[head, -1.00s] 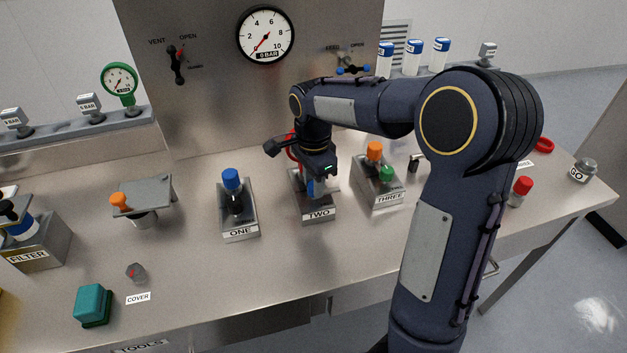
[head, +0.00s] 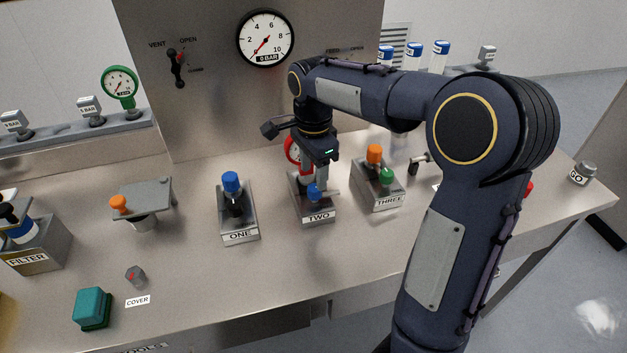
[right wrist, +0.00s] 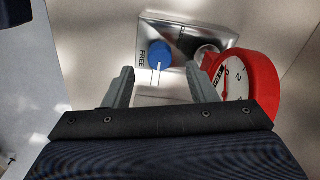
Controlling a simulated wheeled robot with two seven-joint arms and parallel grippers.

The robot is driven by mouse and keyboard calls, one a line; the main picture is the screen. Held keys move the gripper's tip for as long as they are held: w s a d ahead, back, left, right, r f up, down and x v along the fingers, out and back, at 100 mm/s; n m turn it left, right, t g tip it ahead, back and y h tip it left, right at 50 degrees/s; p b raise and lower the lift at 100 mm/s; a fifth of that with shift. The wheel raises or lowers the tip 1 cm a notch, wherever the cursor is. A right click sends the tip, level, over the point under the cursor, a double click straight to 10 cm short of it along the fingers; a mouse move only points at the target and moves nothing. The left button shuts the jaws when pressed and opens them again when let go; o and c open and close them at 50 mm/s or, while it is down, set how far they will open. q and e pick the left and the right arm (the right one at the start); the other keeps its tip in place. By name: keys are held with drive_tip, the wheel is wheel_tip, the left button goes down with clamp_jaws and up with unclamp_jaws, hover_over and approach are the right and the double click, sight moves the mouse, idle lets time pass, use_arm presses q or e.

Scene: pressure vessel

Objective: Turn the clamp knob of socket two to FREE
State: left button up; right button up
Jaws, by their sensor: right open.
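Socket two (head: 318,214) is a grey metal block labelled TWO on the bench. Its blue clamp knob (head: 313,192) sits on the front part and also shows in the right wrist view (right wrist: 160,53). The word FREE is printed just left of the knob there; a thin pale line runs from the knob toward the bottom of that picture. A red gauge (right wrist: 248,88) stands at the socket, behind the knob in the head view. My right gripper (right wrist: 160,74) is open above the knob, fingers apart and holding nothing. My left gripper is not in view.
Socket one (head: 239,222) with a blue-topped part is to the left, socket three (head: 378,190) with orange and green tops to the right. A panel with a large gauge (head: 265,38) rises behind. The bench front is mostly clear.

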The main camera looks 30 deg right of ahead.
sight(314, 188)
wheel_tip(314, 188, up, 3)
drive_tip(key=shift+r, duration=0.1)
drive_tip(key=shift+s, duration=0.1)
idle(0.5)
